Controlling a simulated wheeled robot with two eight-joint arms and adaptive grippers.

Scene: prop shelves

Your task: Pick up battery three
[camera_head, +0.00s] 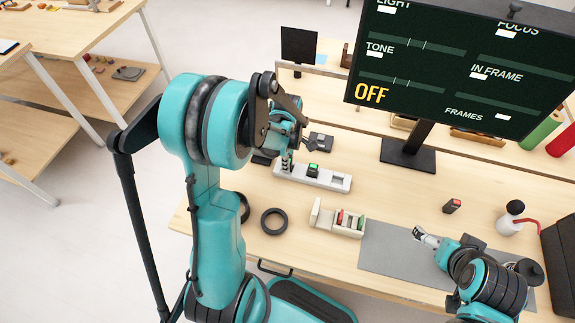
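Which battery is number three I cannot tell; no numbers are readable. A white charger-like dock (335,183) holds a small dark battery with a green top (313,169) near its middle. Another green-marked piece (287,157) shows at the dock's left end, right by my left gripper (294,155). That gripper is above the left end of the dock, partly hidden by its own arm; its fingers are too small to judge. A white holder (323,219) nearer the front carries red and green pieces. My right gripper (421,236) is over the grey mat, away from the dock.
A dark red-topped block (452,206) stands alone on the table. A black ring (274,221) lies left of the holder. A large screen (460,65) reading OFF stands behind on a black base (407,156). A white bottle (510,219) is at the right. The grey mat (385,252) is mostly clear.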

